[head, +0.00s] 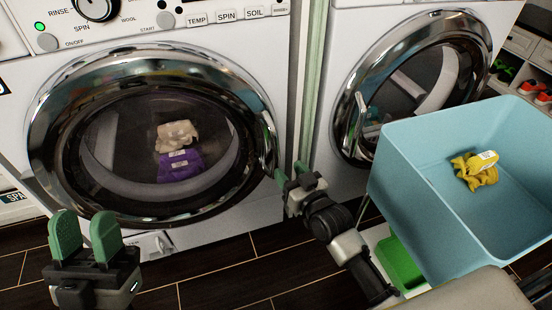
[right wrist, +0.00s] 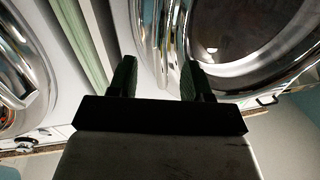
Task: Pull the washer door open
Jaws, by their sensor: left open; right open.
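The washer door (head: 58,115), a round chrome ring with dark glass, is on the left machine and looks shut. Its handle (head: 268,143) is at the right rim. My right gripper (head: 290,172) is open and empty just below and right of the handle, by the gap between the machines. In the right wrist view, its fingers (right wrist: 157,78) point towards the chrome rim and handle, with nothing seen gripped; contact cannot be told. My left gripper (head: 86,236) is open and empty at lower left, in front of the washer's lower front.
Beige and purple cloths (head: 180,166) show behind the washer glass. A second machine with a round door (head: 345,110) stands to the right. A blue bin (head: 400,170) holding a yellow cloth (head: 476,170) is at the right. Shoes (head: 530,86) sit on shelves beyond.

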